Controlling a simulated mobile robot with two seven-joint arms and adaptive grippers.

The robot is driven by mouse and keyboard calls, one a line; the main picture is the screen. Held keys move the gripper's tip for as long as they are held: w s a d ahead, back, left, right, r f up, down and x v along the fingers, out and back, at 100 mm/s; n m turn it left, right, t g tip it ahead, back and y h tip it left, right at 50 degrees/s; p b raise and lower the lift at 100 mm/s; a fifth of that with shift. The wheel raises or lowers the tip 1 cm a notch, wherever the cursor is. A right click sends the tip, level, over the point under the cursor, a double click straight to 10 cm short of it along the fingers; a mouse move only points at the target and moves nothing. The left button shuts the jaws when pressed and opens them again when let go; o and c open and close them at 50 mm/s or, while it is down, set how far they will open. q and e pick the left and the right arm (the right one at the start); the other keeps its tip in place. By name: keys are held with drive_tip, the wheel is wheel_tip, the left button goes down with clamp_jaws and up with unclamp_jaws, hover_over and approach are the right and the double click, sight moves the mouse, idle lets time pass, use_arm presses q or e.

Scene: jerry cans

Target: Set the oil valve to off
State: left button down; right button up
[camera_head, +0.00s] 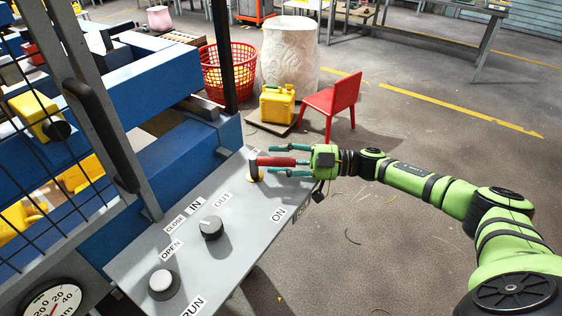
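The oil valve (275,161) has a red lever handle on a dark stem with a yellowish base, at the far end of the grey control panel (245,238). The handle points right, towards my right arm. An ON label (278,213) is on the panel nearer to the camera than the valve. Another label beyond the valve is mostly hidden. My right gripper (281,160) is at the valve, its teal fingers apart on either side of the red handle. Gaps seem to show between fingers and handle. My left gripper is not in view.
A wire mesh door (60,150) stands at left. A yellow jerry can (277,104), red chair (331,105) and red basket (229,75) stand beyond. Floor at right is open.

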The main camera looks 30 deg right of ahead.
drive_tip(key=shift+f, duration=0.1)
drive_tip(key=shift+s+d, duration=0.15)
drive_tip(key=shift+d, duration=0.05)
drive_tip(key=v, duration=1.1)
drive_tip(key=shift+s+d, duration=0.2)
drive_tip(key=shift+d, duration=0.05)
